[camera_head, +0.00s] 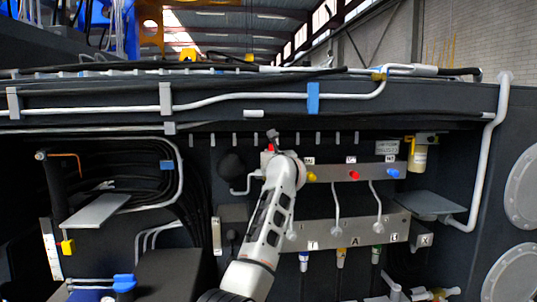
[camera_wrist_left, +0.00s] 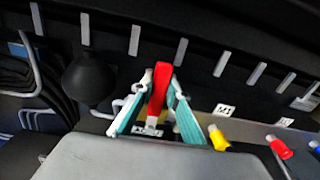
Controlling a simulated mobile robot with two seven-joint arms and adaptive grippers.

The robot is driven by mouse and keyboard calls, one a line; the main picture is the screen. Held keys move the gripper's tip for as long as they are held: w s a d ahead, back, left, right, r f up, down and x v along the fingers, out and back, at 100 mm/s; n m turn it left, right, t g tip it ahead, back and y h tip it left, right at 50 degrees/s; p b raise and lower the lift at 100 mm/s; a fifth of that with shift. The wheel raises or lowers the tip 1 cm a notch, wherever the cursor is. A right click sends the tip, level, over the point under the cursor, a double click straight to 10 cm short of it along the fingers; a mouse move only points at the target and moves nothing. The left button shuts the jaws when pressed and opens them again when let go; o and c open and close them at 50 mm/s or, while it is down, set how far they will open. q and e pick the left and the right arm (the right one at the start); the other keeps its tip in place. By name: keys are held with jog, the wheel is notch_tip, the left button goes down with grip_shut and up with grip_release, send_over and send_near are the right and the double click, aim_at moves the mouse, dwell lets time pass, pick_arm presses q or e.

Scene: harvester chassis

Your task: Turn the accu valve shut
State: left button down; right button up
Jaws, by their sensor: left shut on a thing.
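A red valve handle (camera_wrist_left: 159,86) stands between the two teal-padded fingers of my left gripper (camera_wrist_left: 160,105) in the wrist view. The gripper is shut on this handle. A white label is partly visible at the handle's lower end. In the head view my left gripper (camera_head: 271,142) is at the upper left end of the valve panel (camera_head: 328,173), with only a little of the red handle (camera_head: 270,148) showing. My arm hides the valve's body and pipework. I cannot tell how far the valve is turned. My right gripper is not in view.
Right of the gripper are yellow (camera_head: 311,176), red (camera_head: 353,175) and blue (camera_head: 393,173) knobs. A black ball-shaped part (camera_wrist_left: 89,78) sits to the left. A pipe-lined beam (camera_head: 230,100) overhangs the panel. A lower plate (camera_head: 345,233) carries hose fittings.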

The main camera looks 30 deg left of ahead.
pick_arm(q)
jog(key=shift+w+d+r+m, duration=0.1)
jog(key=shift+d+r+m, duration=0.05)
jog(key=shift+m, duration=0.15)
jog(key=c, duration=1.9)
grip_release()
jog(key=shift+d, duration=0.1)
jog(key=v, duration=1.2)
